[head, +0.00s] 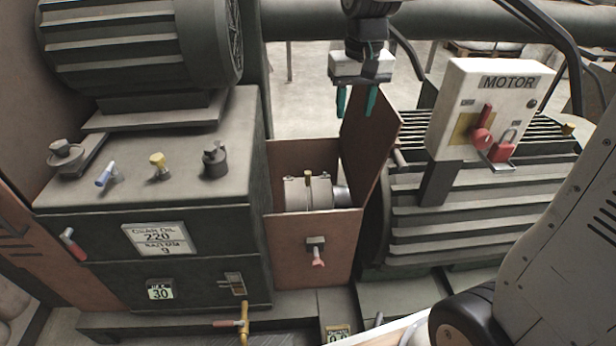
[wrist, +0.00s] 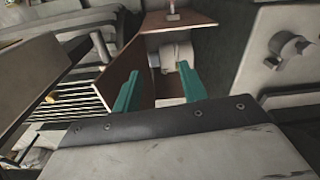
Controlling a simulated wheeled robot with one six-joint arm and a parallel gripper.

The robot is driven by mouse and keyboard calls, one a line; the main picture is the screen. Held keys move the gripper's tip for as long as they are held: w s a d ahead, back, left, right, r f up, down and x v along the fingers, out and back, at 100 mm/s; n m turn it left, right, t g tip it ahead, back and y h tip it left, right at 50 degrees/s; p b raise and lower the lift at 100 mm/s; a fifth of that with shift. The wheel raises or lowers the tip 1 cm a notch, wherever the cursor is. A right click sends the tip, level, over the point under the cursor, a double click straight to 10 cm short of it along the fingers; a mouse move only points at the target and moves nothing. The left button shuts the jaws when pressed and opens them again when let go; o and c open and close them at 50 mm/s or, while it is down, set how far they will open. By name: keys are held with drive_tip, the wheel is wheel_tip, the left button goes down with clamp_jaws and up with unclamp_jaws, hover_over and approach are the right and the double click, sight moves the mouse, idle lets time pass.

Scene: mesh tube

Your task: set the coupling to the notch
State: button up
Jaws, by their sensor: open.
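The coupling (head: 308,193) is a pale grey cylinder inside the opened brown guard box between the gearbox and the motor. A small yellow-brown piece stands up on its top; I cannot make out a notch. In the wrist view the coupling (wrist: 176,55) shows beyond and between my fingertips. My gripper (head: 356,101) has two teal fingers, spread apart and empty. It hangs above the guard opening, clear of the coupling. It also shows in the wrist view (wrist: 159,72).
The brown guard lid (head: 369,150) stands raised at the right of the opening. A pink-handled latch (head: 317,254) is on the guard's front. The gearbox (head: 160,215) stands left, the finned motor (head: 470,215) right. A white MOTOR switch box (head: 485,105) carries a red padlock.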

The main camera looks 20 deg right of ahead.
drive_tip(key=w+a+f, duration=0.1)
drive_tip(key=w+f, duration=1.1)
drive_tip(key=w, duration=0.3)
drive_tip(key=m, duration=0.1)
hover_over(308, 173)
drive_tip(key=shift+g, duration=0.4)
wheel_tip(308, 173, down, 22)
drive_tip(key=shift+w+r, duration=0.1)
drive_tip(key=shift+r, duration=0.1)
wheel_tip(308, 173, down, 8)
clamp_jaws()
drive_tip(key=shift+d, duration=0.1)
